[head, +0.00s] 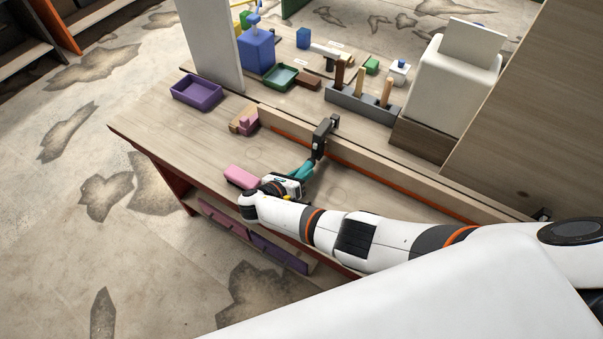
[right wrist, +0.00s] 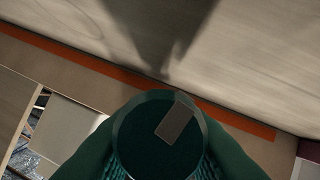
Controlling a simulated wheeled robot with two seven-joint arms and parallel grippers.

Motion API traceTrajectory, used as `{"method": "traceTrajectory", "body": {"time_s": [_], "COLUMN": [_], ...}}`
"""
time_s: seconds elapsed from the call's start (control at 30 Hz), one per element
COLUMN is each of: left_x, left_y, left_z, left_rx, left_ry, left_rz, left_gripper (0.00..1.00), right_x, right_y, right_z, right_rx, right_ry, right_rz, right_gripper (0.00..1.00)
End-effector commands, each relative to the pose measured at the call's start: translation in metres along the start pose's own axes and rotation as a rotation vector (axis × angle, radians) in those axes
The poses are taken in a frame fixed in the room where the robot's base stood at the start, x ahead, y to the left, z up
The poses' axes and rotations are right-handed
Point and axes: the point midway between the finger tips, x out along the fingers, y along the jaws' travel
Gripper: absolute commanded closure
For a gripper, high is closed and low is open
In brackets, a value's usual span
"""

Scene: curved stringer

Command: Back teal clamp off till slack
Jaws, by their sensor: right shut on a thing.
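The clamp (head: 322,138) has a dark body and grips the long wooden strip (head: 375,168) on the bench. Its teal handle end (right wrist: 150,150) is round, with a pale rectangular mark, and fills the lower middle of the right wrist view. My right gripper (head: 306,170) reaches the handle from the front and is shut on it. Dark green finger shapes flank the handle in the right wrist view. The gripper hides part of the handle in the head view. I cannot tell how tight the clamp's jaw is. My left gripper is not in view.
A pink block (head: 242,177) lies just left of my right gripper. A pink and tan piece (head: 244,121) and a purple tray (head: 197,92) lie farther back. A grey tool rack (head: 362,104) stands behind the strip. The bench's front left is clear.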

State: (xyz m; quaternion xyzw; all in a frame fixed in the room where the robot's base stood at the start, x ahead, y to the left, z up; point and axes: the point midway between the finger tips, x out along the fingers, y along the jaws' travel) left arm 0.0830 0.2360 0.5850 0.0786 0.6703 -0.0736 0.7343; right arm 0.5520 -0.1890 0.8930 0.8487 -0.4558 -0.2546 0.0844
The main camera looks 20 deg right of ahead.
Motion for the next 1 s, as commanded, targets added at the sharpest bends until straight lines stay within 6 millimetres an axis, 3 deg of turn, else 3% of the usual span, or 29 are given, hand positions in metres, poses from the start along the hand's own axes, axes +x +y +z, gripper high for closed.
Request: {"method": "traceTrajectory", "body": {"time_s": [0.57, 0.6, 0.73, 1.0], "left_x": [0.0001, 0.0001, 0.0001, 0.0], "left_y": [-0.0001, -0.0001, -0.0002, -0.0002], "left_z": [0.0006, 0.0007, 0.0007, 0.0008], "left_rx": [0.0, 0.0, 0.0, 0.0], "left_ry": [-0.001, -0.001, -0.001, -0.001], "left_rz": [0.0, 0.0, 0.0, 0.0], "left_gripper": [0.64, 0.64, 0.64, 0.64], "right_x": [0.0, 0.0, 0.0, -0.0004], "right_y": [-0.0001, -0.0001, -0.0001, -0.0001], "right_z": [0.001, 0.001, 0.0008, 0.0003], "right_rx": [-0.033, -0.033, -0.033, -0.032], "right_ry": [0.0, 0.0, 0.0, 0.0], "right_rz": [0.013, 0.013, 0.013, 0.013], "right_gripper": [0.97, 0.72, 0.52, 0.52]}}
